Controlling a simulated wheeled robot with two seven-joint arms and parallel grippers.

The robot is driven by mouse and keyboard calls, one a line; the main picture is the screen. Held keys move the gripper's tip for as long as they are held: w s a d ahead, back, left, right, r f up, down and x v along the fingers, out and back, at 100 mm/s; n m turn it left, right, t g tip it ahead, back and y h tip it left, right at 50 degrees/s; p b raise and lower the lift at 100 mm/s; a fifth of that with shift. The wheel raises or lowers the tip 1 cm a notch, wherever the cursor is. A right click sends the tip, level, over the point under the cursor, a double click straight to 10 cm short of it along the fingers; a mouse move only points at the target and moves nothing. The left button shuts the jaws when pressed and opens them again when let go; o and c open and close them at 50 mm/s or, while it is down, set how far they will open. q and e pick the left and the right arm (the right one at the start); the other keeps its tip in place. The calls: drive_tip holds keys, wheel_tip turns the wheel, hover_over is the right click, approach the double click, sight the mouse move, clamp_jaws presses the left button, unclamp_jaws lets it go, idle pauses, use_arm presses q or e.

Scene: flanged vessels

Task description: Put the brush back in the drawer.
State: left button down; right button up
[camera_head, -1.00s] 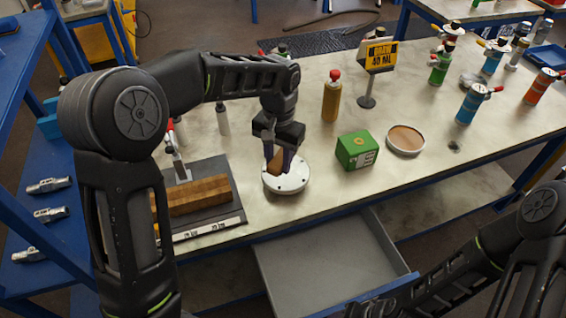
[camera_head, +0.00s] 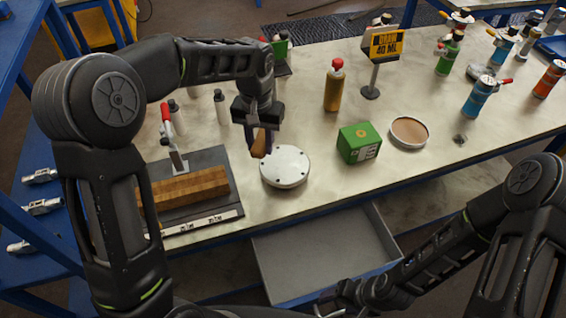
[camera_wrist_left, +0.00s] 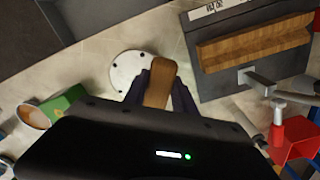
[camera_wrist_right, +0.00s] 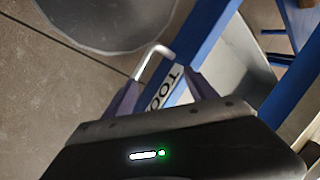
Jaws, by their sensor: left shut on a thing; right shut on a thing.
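The brush (camera_head: 259,144) shows as a brown wooden piece in my left gripper (camera_head: 254,136), just left of a white round flange (camera_head: 285,167) and above the table. It also shows in the left wrist view (camera_wrist_left: 161,80) between the two fingers, which are shut on it; its bristles are not clear. The drawer (camera_head: 318,254) is pulled out under the table front, grey inside and empty where seen. My right gripper (camera_head: 345,293) is at the drawer's front. In the right wrist view its fingers are shut on the silver drawer handle (camera_wrist_right: 150,62), by a label reading "TOO".
A wooden block (camera_head: 185,190) lies on a dark mat beside a red-handled clamp (camera_head: 168,120). A green box (camera_head: 359,143), a round dish (camera_head: 409,132), an amber bottle (camera_head: 334,86) and a yellow sign (camera_head: 386,44) stand right of the flange.

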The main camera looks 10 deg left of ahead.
drive_tip(key=shift+s+f, duration=0.1)
drive_tip(key=shift+s, duration=0.3)
